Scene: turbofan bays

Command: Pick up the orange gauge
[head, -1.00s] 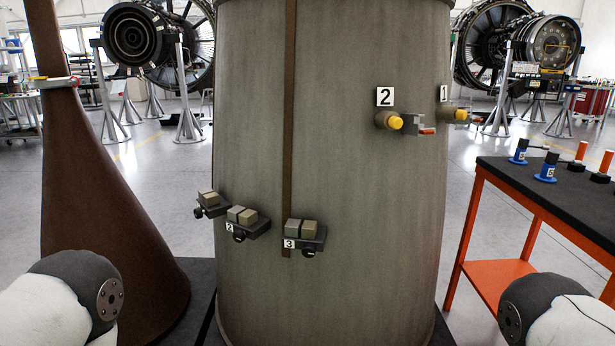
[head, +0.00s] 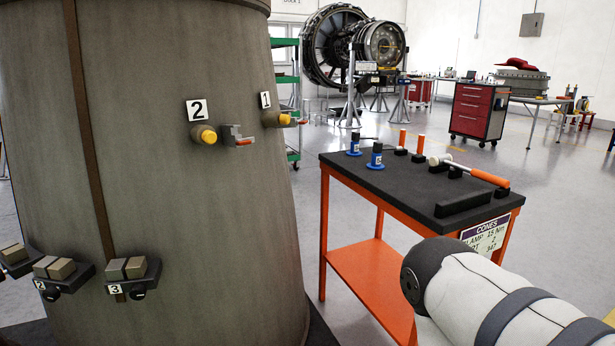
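On the black top of an orange-framed cart (head: 345,163) at the right stand two upright orange pieces in black holders, one farther left (head: 402,139) and one farther right (head: 420,144). A long tool with an orange handle (head: 489,177) and a pale head lies to their right on black supports. I cannot tell which of these orange pieces is the gauge. My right arm comes in at the lower right, in front of the cart, but its gripper is out of view. My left gripper is out of view too.
Two blue tools (head: 376,157) stand at the cart's left. A black block (head: 463,204) lies near its front edge. A large grey cone (head: 180,220) with numbered fittings fills the left. A red tool chest (head: 478,111) stands behind; open floor lies between.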

